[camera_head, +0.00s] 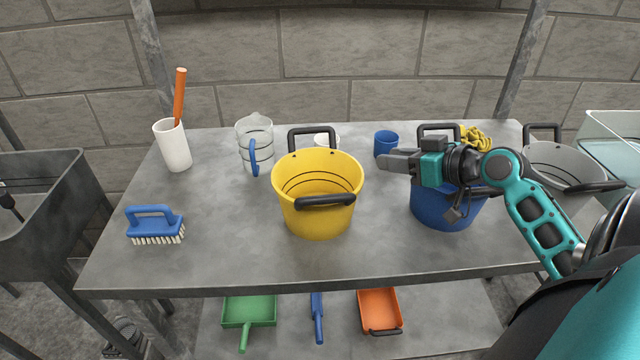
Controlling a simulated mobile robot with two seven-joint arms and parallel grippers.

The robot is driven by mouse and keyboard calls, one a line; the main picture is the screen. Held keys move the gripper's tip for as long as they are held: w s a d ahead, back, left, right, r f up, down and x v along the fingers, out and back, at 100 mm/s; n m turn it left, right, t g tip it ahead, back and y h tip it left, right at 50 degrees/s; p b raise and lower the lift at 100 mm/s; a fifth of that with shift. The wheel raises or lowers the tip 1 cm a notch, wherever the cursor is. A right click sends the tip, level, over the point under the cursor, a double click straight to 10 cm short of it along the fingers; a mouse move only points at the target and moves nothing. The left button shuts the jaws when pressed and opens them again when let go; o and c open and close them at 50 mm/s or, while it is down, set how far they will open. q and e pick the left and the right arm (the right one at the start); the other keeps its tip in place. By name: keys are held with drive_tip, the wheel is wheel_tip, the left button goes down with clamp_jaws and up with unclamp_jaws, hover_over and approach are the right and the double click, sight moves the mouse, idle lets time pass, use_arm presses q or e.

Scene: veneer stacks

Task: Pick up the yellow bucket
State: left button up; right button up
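The yellow bucket (318,217) stands upright on the middle of the grey metal table (230,245). It looks empty, with one black handle at its back rim and one at its front rim. My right gripper (386,162) comes in from the right and points left. My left gripper is not in view.
A blue brush (154,225), a white holder (174,150) with an orange handle, a clear jug (254,140) and a blue cup (386,144) stand around. A grey bucket (560,165) is at right. The table's front is clear; scoops lie on the lower shelf.

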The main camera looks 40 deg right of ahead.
drive_tip(key=x, duration=1.2)
drive_tip(key=shift+s+a+f, duration=0.1)
drive_tip(key=shift+a, duration=0.25)
clamp_jaws()
